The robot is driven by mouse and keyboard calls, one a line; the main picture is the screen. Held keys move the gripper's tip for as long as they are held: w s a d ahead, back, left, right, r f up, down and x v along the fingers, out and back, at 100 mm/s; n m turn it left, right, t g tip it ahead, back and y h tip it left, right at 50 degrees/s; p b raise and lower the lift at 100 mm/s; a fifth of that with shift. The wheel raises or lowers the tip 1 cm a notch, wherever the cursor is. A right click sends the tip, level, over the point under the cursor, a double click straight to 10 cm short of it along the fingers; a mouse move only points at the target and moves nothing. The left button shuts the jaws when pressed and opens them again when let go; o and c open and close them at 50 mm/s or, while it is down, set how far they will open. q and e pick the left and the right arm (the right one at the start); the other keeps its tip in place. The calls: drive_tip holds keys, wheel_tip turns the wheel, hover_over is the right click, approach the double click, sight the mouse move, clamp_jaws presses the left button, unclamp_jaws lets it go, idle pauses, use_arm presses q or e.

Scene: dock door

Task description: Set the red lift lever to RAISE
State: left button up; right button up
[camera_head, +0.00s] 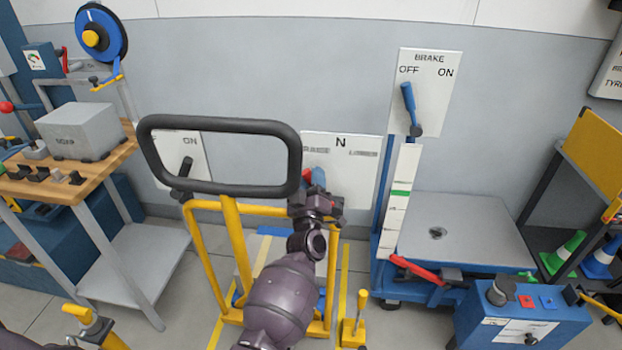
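A white panel (360,172) on the back wall reads N at the top, with a partly covered label on the left that seems to read RAISE and LOWER on the right. A small red piece (308,172), apparently the lift lever's handle, shows in front of its left half, below the left label. A blue piece sits right beside it.
A blue lift table (455,232) with a red pedal-like lever (415,270) is to the right. A BRAKE panel (440,80) hangs above it. A workbench (100,175) is at left.

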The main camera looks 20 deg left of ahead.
use_arm(q)
drive_tip(key=shift+o, duration=0.7)
drive_tip(key=v, duration=1)
drive_tip(key=shift+s+d, duration=0.15)
drive_tip(key=shift+s, duration=0.2)
drive_tip(key=shift+f, duration=0.15)
drive_tip(key=s+a+f+m+g+h, duration=0.2)
drive_tip(key=s+f+m+g+h, duration=0.2)
drive_tip(key=s+f, duration=0.4)
drive_tip(key=s+a+f+m+g+h, duration=0.2)
drive_tip(key=s+f+m+g+h, duration=0.2)
drive_tip(key=s, duration=1.5)
wheel_tip(320, 180, down, 4)
drive_tip(key=m+g, duration=0.2)
drive_tip(key=m, duration=0.3)
drive_tip(key=shift+a+f, duration=0.15)
drive_tip(key=shift+a, duration=0.1)
